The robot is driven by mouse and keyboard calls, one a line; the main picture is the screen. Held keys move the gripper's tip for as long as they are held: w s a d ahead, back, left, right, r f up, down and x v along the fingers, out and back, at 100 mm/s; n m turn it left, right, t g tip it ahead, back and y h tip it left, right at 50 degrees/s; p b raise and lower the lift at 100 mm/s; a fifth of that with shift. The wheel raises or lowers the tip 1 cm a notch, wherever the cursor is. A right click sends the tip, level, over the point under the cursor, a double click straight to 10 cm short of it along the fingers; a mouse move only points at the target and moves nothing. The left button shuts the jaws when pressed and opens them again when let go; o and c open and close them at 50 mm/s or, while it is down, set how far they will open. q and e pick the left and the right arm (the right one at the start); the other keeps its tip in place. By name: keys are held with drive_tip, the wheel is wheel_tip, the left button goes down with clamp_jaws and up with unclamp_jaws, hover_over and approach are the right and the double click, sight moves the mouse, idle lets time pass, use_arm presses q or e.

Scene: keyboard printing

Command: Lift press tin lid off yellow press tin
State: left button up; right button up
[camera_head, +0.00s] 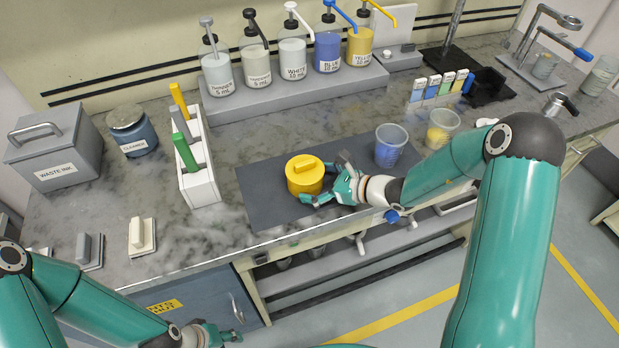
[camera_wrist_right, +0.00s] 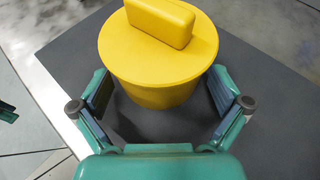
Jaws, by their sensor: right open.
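The yellow press tin (camera_head: 304,183) stands upright on a dark grey mat on the bench. Its yellow lid (camera_head: 305,167) sits on top, with a raised bar handle. In the right wrist view the lid (camera_wrist_right: 158,50) covers the tin body (camera_wrist_right: 158,95). My right gripper (camera_head: 328,179) is beside the tin on its right. In the right wrist view its open fingers (camera_wrist_right: 160,98) stand on either side of the tin body, below the lid rim, with gaps visible. My left gripper (camera_head: 228,336) hangs low in front of the bench, away from the tin; its jaw state is unclear.
The dark mat (camera_head: 262,199) has bare room left of the tin. Two clear cups, one with blue (camera_head: 390,146) and one with yellow (camera_head: 441,129), stand to the right. A white rack (camera_head: 200,165) with coloured handles stands left. Pump bottles line the back shelf.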

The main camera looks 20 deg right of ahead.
drive_tip(key=shift+x, duration=0.9)
drive_tip(key=c, duration=1.3)
